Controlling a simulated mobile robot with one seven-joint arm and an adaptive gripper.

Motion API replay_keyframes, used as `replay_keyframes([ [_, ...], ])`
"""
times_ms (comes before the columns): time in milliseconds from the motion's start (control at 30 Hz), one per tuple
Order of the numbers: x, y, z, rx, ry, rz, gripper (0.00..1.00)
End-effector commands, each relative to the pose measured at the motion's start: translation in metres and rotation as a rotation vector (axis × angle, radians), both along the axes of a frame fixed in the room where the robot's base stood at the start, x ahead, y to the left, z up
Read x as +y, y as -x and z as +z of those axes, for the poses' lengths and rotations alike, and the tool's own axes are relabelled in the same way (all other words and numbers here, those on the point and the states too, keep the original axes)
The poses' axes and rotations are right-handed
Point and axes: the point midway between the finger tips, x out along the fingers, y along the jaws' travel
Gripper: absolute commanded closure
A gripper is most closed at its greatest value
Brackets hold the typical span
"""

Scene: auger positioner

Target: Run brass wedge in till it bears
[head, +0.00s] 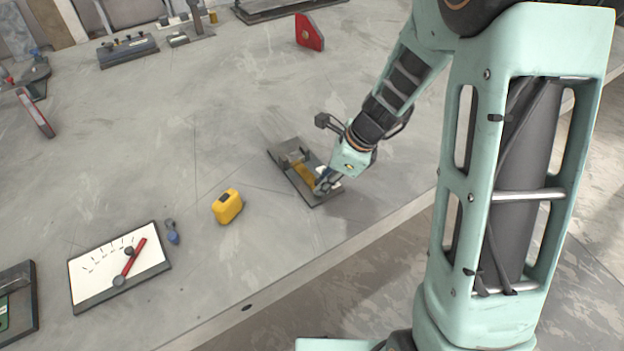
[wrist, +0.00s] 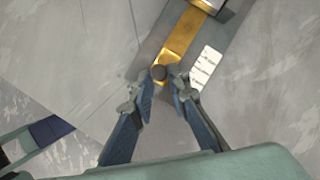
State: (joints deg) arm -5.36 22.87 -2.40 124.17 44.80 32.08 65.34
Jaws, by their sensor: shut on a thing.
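The brass wedge (wrist: 183,36) is a long gold bar lying along a dark base plate (head: 275,156). Its far end meets a grey metal block (wrist: 232,5) at the top of the wrist view; whether it bears there I cannot tell. The wedge also shows in the head view (head: 304,174). In the head view my gripper (head: 325,182) hides the near end of the plate.
A white marked label (wrist: 205,66) lies beside the wedge. A yellow tape measure (head: 227,206), a small blue-handled tool (head: 172,232) and a dial board with a red pointer (head: 90,283) are left of the plate. A red angled block (head: 309,32) stands behind.

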Motion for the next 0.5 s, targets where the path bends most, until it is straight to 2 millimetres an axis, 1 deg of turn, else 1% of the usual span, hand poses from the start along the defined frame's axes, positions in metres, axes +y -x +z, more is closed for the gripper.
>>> replay_keyframes([
  [33, 0.0009, 0.0061, -0.0072, 0.016, 0.003, 0.008, 1.0],
  [500, 0.0055, 0.0005, -0.0073, 0.016, 0.004, 0.011, 1.0],
])
